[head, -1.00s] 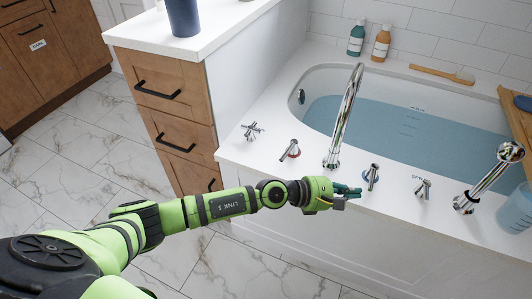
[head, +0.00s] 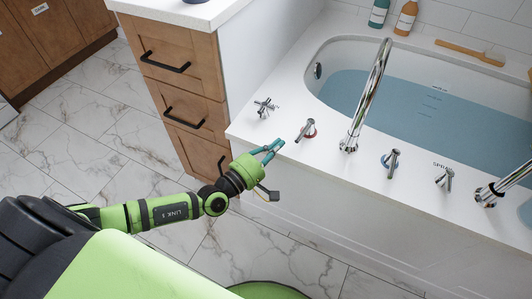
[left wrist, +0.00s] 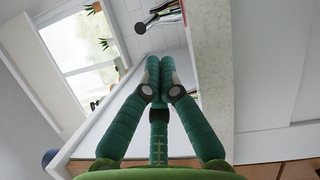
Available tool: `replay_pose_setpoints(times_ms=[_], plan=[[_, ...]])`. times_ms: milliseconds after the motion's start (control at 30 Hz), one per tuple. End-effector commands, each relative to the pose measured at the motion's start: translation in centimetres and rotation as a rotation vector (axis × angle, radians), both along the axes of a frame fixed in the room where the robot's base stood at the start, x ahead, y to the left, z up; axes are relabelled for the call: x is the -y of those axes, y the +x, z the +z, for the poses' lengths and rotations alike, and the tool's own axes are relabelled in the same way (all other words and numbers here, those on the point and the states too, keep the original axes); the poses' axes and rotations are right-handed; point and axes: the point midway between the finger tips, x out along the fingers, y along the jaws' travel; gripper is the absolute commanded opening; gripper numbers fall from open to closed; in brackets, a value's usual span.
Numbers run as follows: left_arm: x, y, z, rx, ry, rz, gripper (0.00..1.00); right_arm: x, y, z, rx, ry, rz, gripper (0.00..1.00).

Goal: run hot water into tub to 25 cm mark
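The tub (head: 345,48) holds blue-tinted water (head: 395,100). Faint depth lines (head: 433,101) show on its far wall, their numbers too small to read. The chrome spout (head: 368,95) arches over the tub, with no stream visible. On the front deck, a lever with a red ring (head: 306,130) stands left of the spout and a lever with a blue ring (head: 391,162) right of it. My right gripper is out of view.
A cross handle (head: 265,107) stands at the deck's left end. A handle labelled spray (head: 445,179) and a chrome hand shower (head: 492,193) are at the right. A drawer cabinet (head: 178,75) borders the tub at left.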

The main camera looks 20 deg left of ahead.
Motion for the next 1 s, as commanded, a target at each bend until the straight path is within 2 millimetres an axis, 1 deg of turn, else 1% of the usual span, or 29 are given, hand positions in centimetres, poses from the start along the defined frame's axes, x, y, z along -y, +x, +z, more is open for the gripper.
replay_pose_setpoints(times_ms=[33,100,200,300,667,733,900,1000], plan=[[0.4,0.9,0.0,0.001,-0.002,0.000,0.00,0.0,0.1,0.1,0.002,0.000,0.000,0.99],[0.7,1.9,0.1,0.001,-0.003,0.000,0.00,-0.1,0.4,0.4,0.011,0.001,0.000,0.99],[1.1,2.9,0.1,0.000,-0.001,0.000,0.00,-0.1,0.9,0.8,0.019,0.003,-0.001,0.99],[1.3,3.5,0.1,0.000,-0.001,0.000,0.00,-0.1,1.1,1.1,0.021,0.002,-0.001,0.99],[1.4,3.6,0.1,-0.003,-0.001,0.000,0.00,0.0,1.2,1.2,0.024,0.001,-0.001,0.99],[1.7,3.6,0.2,-0.003,-0.002,-0.002,0.00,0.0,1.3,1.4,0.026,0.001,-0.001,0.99],[3.0,3.2,0.4,-0.003,-0.004,-0.002,0.00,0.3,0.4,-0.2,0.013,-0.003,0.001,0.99],[3.3,3.1,0.4,-0.003,-0.003,-0.003,0.00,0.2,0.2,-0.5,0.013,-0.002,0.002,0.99]])
